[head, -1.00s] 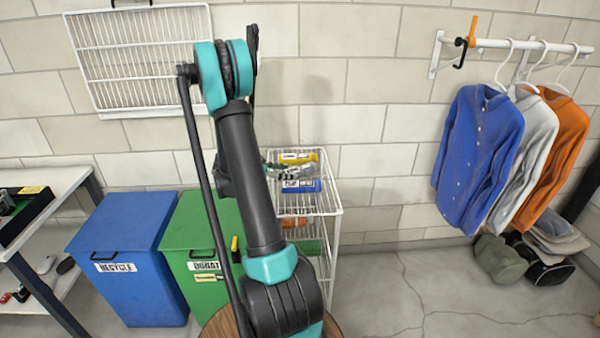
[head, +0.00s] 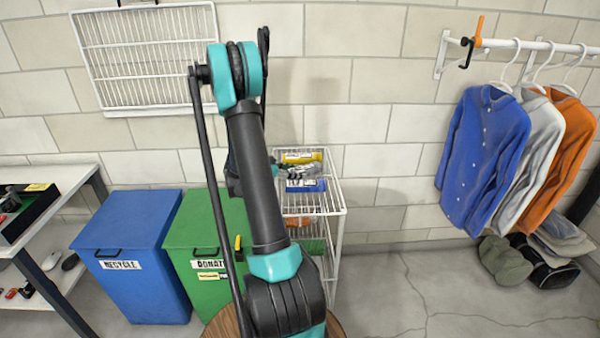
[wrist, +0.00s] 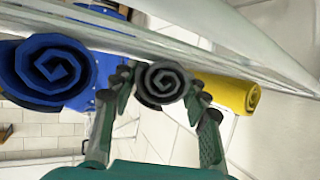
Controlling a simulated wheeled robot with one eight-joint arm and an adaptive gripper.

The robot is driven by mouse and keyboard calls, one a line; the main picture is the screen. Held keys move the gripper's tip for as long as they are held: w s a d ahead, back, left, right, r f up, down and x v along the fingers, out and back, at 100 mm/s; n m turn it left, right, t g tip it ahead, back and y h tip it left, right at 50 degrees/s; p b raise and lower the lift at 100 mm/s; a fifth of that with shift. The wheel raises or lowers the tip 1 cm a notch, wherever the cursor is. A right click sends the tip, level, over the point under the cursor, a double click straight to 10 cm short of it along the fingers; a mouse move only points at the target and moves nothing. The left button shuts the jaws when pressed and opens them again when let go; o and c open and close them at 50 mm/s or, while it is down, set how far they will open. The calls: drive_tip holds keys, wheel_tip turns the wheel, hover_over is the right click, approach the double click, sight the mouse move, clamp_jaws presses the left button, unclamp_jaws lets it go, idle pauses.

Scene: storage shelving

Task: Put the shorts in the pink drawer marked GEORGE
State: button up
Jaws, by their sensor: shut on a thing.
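My gripper (wrist: 161,88) has its two green fingers on either side of a rolled grey cloth (wrist: 163,82) and is shut on it. I cannot tell from the roll whether it is the shorts. A blue roll (wrist: 48,72) lies to its left and a yellow roll (wrist: 230,93) to its right in the wrist view. In the head view the grey cloth (head: 301,172) is between the yellow item (head: 302,157) and the blue item (head: 307,186) on the white wire rack (head: 337,200). My arm hides part of the rack. No pink drawer marked GEORGE shows.
A blue RECYCLE bin (head: 128,235) and a green DONATE bin (head: 200,235) stand left of the rack. A table (head: 75,180) is at far left. The floor (head: 400,290) right of the rack is clear.

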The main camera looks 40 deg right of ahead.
drive_tip(key=shift+r, duration=0.1)
wheel_tip(320, 180, up, 20)
drive_tip(key=w+a+f+n+t+y, duration=0.1)
drive_tip(key=w+a+f+n+t, duration=0.3)
drive_tip(key=a, duration=0.4)
drive_tip(key=w+a+f+n+t+y, duration=0.25)
drive_tip(key=w+a+t, duration=0.2)
drive_tip(key=a, duration=0.25)
drive_tip(key=w+a+f+n+t+y, duration=0.1)
drive_tip(key=w+a+f+n+t, duration=0.3)
drive_tip(key=a, duration=0.4)
drive_tip(key=a+f+n+t+y, duration=0.1)
drive_tip(key=a+n+y, duration=0.4)
drive_tip(key=a, duration=0.7)
drive_tip(key=shift+w+a+t, duration=0.15)
drive_tip(key=shift+w+t, duration=0.2)
drive_tip(key=shift+t, duration=0.1)
drive_tip(key=shift+n, duration=0.25)
